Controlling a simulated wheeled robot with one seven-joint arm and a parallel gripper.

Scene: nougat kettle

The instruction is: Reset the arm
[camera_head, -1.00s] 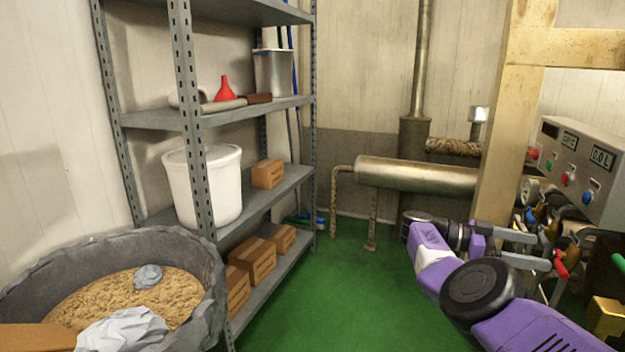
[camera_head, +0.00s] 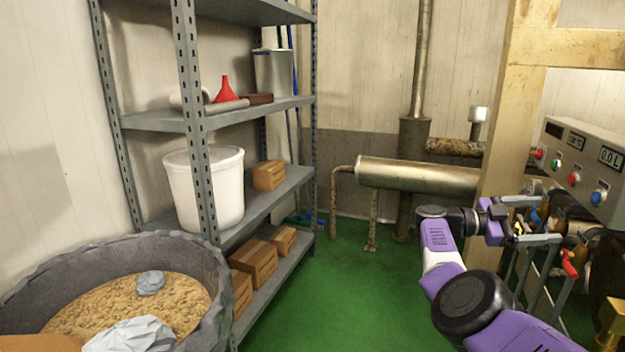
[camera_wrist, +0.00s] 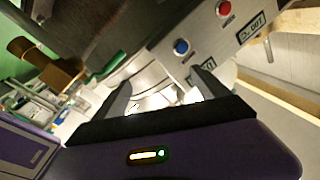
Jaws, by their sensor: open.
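My purple and white arm (camera_head: 440,258) reaches in from the lower right in the head view. My gripper (camera_head: 548,220) points right, towards the valves below the control panel (camera_head: 588,172). Its two grey fingers are apart, one above the other. In the wrist view my gripper (camera_wrist: 162,92) shows two dark fingers spread with nothing held between them. Behind them are pale, curved machine parts (camera_wrist: 150,80), not clear enough to name. The panel's blue button (camera_wrist: 181,47) and red button (camera_wrist: 224,8) show above the fingers.
A red valve handle (camera_head: 569,263) sits just below my gripper. A yellowish post (camera_head: 503,130) stands behind my arm. Metal shelving (camera_head: 188,120) with a white bucket (camera_head: 205,190) and a stone-like tub (camera_head: 215,290) fill the left. Green floor (camera_head: 345,290) is clear between.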

